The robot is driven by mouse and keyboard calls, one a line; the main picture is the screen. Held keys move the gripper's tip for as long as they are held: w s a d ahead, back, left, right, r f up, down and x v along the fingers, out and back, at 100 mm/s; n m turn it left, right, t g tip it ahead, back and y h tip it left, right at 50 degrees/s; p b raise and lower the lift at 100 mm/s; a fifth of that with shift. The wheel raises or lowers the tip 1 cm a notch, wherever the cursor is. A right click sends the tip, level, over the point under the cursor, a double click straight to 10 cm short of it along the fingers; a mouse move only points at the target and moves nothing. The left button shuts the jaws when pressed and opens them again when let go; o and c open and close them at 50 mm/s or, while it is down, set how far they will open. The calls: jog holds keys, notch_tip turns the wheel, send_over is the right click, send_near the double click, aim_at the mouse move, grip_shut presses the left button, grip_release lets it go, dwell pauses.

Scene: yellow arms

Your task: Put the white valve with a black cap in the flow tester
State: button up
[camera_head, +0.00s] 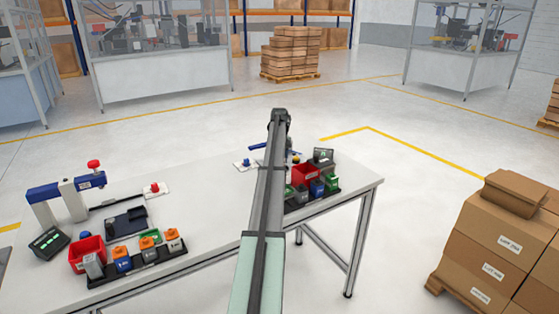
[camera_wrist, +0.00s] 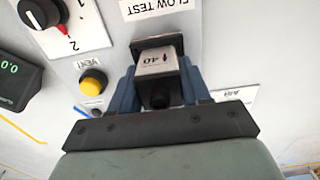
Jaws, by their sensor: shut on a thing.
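My gripper (camera_wrist: 158,82) has its blue fingers shut on a valve (camera_wrist: 156,63) in the wrist view. The valve has a pale face marked 40 with an arrow, and a dark round end towards the camera. The flow tester is the white panel (camera_wrist: 112,45) with an upside-down FLOW TEST label. The valve is in front of a dark block (camera_wrist: 153,42) on this panel, close to or touching it; I cannot tell whether it is seated. In the head view my arm hides the gripper, the valve and much of the tester.
Around the valve are a yellow VENT button (camera_wrist: 93,82), a black knob (camera_wrist: 40,12) and a green-digit display (camera_wrist: 18,76). On the table's right are a red bin (camera_head: 305,174) and a black rack (camera_head: 327,193) of valves. Another station with a blue-topped press (camera_head: 60,188) stands left.

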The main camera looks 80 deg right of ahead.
jog(key=shift+f, duration=0.1)
jog(key=o, duration=1.1)
notch_tip(320, 180, up, 12)
jog(key=shift+r, duration=0.15)
